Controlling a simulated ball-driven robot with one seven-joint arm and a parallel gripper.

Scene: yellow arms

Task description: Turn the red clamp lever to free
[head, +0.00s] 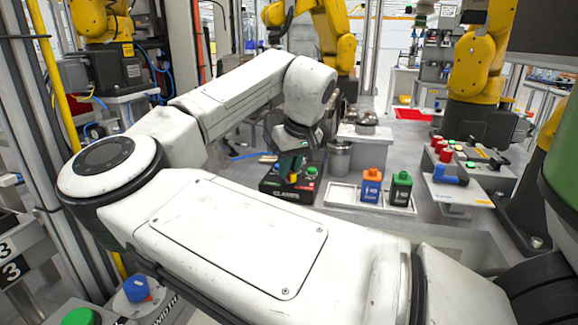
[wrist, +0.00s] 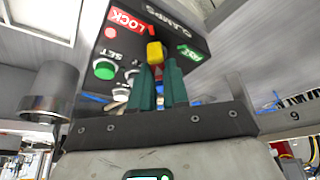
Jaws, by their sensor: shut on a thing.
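The black clamp box (head: 277,197) stands on the bench beyond my arm. In the wrist view the box (wrist: 190,25) appears upside down, with a red LOCK label (wrist: 127,20) and a green label (wrist: 189,52) on opposite sides of the lever. My gripper (wrist: 158,78) has its two teal fingers shut on the red clamp lever (wrist: 158,68), whose yellow end (wrist: 155,52) shows just past the fingertips. The lever stands between the two labels; its exact angle is hard to tell. In the head view my gripper (head: 291,165) is over the box and mostly hides the lever.
A green SET button (wrist: 105,69) sits on the box beside my fingers. A metal cylinder (head: 339,158) stands right of the box. A blue-handled thing (head: 449,176) lies farther right.

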